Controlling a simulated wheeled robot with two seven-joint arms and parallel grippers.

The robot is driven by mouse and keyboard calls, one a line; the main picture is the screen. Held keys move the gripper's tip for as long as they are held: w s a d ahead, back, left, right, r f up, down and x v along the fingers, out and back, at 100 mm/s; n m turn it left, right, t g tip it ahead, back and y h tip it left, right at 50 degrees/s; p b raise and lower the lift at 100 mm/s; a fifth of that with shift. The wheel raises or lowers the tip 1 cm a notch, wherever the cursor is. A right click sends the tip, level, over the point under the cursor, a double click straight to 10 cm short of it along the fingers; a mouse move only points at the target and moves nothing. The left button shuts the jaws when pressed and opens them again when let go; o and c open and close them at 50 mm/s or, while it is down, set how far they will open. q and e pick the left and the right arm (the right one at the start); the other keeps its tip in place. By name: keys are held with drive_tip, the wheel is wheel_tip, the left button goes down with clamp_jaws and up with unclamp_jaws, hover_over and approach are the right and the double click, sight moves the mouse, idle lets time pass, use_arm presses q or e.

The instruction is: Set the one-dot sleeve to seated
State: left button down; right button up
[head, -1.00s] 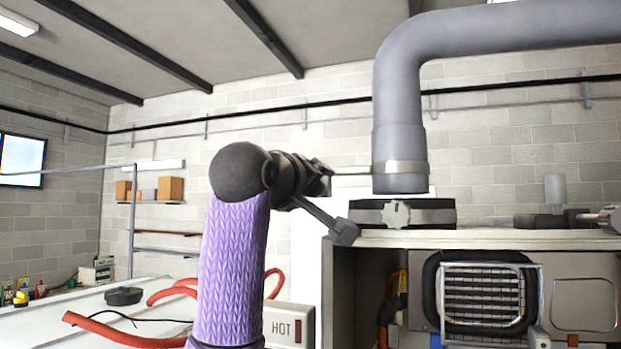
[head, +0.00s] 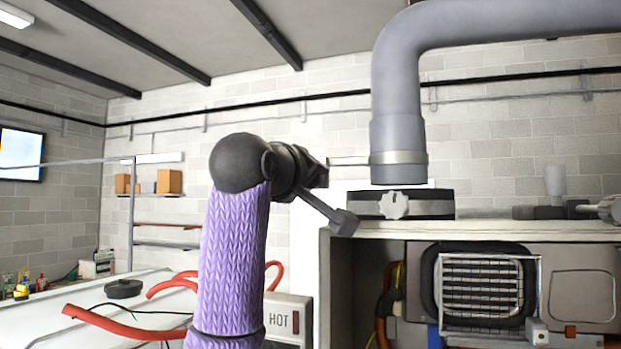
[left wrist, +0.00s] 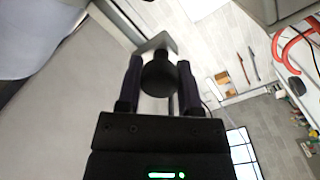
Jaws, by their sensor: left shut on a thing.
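A grey sleeve (head: 398,135) hangs at the lower end of the large duct, with a pale band round it. It is upright above a dark collar (head: 432,203) with a light knob, and only a thin gap shows between them. I see no dots on the sleeve. A thin rod (head: 350,161) runs left from the band to my left gripper (head: 318,173). In the left wrist view the left gripper (left wrist: 158,68) is shut on a round black knob (left wrist: 158,78), with a finger on each side. Its fingertips are hard to see in the head view. My right gripper is not in view.
The collar stands on a pale cabinet top (head: 480,229). Below is an open cabinet with a grille (head: 482,287). A HOT box (head: 288,318) and red hoses (head: 120,326) lie at lower left.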

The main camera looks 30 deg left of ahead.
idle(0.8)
use_arm(q)
wheel_tip(320, 180, down, 4)
drive_tip(key=b, duration=0.3)
drive_tip(key=shift+r, duration=0.25)
drive_tip(key=c, duration=0.6)
unclamp_jaws()
drive_tip(key=o, duration=0.3)
drive_tip(key=shift+s+r, duration=0.1)
drive_tip(key=shift+s, duration=0.1)
drive_tip(key=shift+o, duration=0.2)
drive_tip(key=shift+w, duration=0.1)
